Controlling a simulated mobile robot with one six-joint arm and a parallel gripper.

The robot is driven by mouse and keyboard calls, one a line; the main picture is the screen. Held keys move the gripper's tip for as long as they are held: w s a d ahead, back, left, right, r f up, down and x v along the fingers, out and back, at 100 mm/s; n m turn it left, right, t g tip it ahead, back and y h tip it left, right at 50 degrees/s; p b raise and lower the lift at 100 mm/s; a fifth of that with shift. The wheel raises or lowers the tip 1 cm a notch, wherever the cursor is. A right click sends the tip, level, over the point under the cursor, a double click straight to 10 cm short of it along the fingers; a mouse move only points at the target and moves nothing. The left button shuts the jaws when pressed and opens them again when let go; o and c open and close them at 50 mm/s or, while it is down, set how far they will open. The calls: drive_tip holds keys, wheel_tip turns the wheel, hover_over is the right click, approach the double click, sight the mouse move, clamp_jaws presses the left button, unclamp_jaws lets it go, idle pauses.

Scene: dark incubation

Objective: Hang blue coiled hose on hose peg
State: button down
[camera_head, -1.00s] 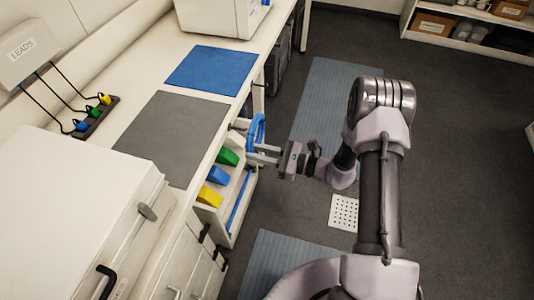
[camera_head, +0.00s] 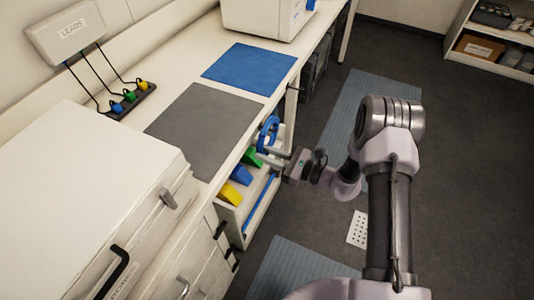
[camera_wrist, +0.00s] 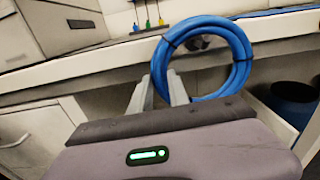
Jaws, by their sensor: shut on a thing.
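The blue coiled hose (camera_head: 268,132) is a ring held upright at the front edge of the bench, above the open drawer. It also shows in the wrist view (camera_wrist: 245,58), with dark ties round it. My gripper (camera_head: 272,156) is shut on the lower left part of the coil; its two fingers (camera_wrist: 163,92) reach up to the ring in the wrist view. A small dark round fitting (camera_wrist: 201,43) shows through the ring, in front of the white bench edge. I cannot tell whether it is the hose peg or whether the coil touches it.
The open drawer (camera_head: 226,213) holds green (camera_head: 252,157), blue (camera_head: 241,175) and yellow (camera_head: 230,193) blocks, just below my gripper. A white cabinet (camera_head: 75,200) stands at the left. The grey mat (camera_head: 205,130) and blue mat (camera_head: 250,68) on the bench are bare.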

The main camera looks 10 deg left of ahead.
drive_tip(key=c, duration=1.2)
unclamp_jaws()
drive_tip(key=shift+o, duration=0.2)
drive_tip(key=p+v, duration=0.3)
drive_tip(key=v, duration=1.4)
drive_tip(key=shift+d+p, duration=0.15)
drive_tip(key=shift+p, duration=0.25)
drive_tip(key=shift+s, duration=0.1)
